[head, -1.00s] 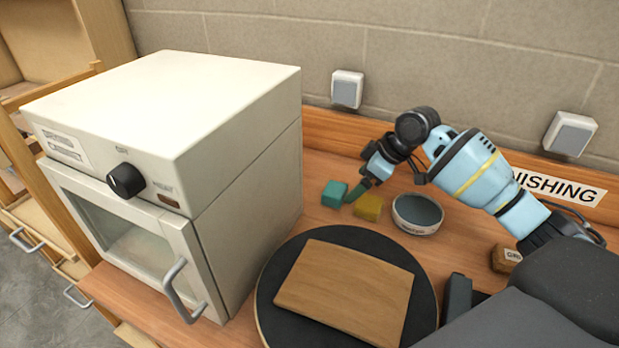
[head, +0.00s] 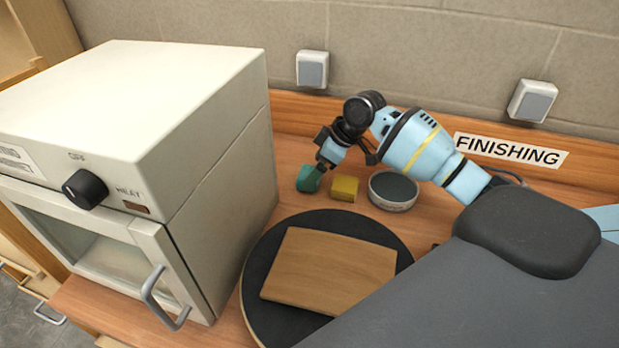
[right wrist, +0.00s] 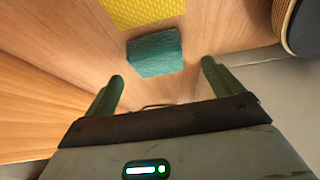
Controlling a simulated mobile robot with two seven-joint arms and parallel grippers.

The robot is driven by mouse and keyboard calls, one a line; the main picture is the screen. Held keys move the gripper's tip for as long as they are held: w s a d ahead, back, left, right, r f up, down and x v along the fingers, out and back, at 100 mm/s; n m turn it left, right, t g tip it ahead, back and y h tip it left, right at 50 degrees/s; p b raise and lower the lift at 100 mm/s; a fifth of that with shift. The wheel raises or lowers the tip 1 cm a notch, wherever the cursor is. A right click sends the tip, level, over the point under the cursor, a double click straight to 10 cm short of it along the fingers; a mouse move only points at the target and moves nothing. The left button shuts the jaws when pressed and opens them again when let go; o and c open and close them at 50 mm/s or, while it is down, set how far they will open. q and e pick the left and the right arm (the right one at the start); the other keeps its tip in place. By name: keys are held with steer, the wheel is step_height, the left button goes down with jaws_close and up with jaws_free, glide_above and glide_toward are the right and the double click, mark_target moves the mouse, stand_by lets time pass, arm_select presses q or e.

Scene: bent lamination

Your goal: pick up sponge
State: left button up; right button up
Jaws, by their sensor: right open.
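A teal block (head: 308,180), which looks like a sponge, lies on the wooden bench near the back, right of the oven. In the right wrist view the teal block (right wrist: 155,53) has a rough surface and sits just ahead of the fingertips, roughly between them. A yellow block (head: 344,188) lies just right of it; its dotted surface shows in the wrist view (right wrist: 142,8). My right gripper (right wrist: 162,71) is open and empty. In the head view the right gripper (head: 322,163) is at the teal block and partly covers it. My left gripper is not in view.
A white oven (head: 150,130) with a door handle stands close on the left. A round grey-topped tin (head: 393,190) stands right of the yellow block. A wooden board (head: 330,270) lies on a black turntable (head: 262,262) in front. The back wall is close behind.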

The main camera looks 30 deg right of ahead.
mark_target(309, 173)
steer(key=x, duration=0.4)
steer(key=shift+w+f, duration=0.15)
steer(key=shift+d, duration=0.1)
steer(key=c, duration=1.1)
steer(key=shift+o, duration=0.2)
step_height(309, 173, up, 10)
steer(key=shift+r, duration=0.1)
